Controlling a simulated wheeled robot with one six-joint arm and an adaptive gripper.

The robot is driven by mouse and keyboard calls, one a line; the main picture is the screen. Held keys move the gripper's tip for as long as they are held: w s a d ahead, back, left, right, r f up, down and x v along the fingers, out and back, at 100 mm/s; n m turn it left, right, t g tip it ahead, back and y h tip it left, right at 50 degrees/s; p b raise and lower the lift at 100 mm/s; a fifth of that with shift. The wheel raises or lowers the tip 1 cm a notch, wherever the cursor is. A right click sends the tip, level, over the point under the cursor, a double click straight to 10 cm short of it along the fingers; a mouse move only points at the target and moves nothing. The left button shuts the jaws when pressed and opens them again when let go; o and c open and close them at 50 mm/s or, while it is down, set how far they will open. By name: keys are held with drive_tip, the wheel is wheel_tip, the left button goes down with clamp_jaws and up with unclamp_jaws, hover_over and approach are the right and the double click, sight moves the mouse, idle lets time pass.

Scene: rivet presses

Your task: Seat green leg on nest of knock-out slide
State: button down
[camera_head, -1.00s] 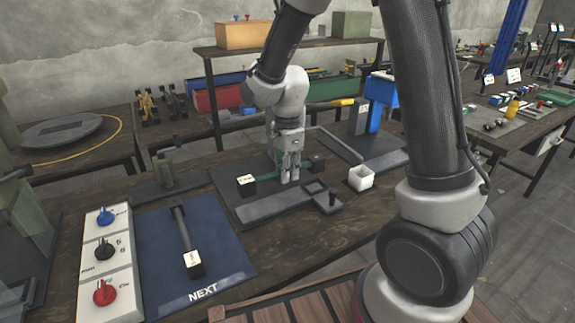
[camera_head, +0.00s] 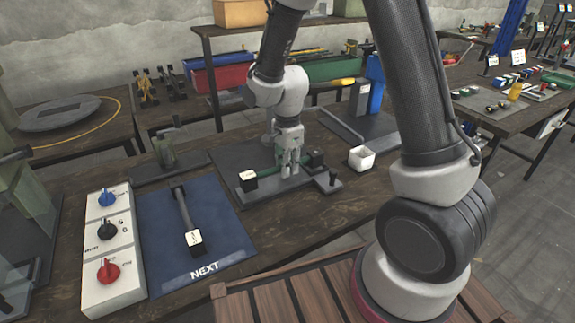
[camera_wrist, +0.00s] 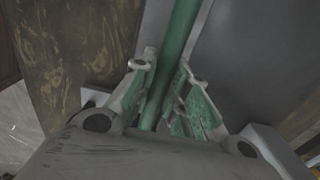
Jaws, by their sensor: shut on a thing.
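The green leg (camera_head: 269,174) is a thin green bar with a dark block at each end. Its left block carries a white label. My gripper (camera_head: 290,171) is shut on the middle of the leg, which also runs between the fingers in the wrist view (camera_wrist: 178,45). The leg lies along and just above or on the knock-out slide (camera_head: 262,193), a long grey bar with a dark upright knob (camera_head: 332,179) at its right end. The nest is hidden behind the leg and fingers. I cannot tell whether the leg touches it.
A blue NEXT mat (camera_head: 225,228) with a dark leg (camera_head: 184,212) lies to the left, beside a switch panel (camera_head: 105,245). A blue post (camera_head: 376,85) and a grey block (camera_head: 360,97) stand behind.

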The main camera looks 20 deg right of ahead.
drive_tip(key=shift+f, duration=0.65)
drive_tip(key=c, duration=1.3)
unclamp_jaws()
drive_tip(key=shift+r, duration=0.1)
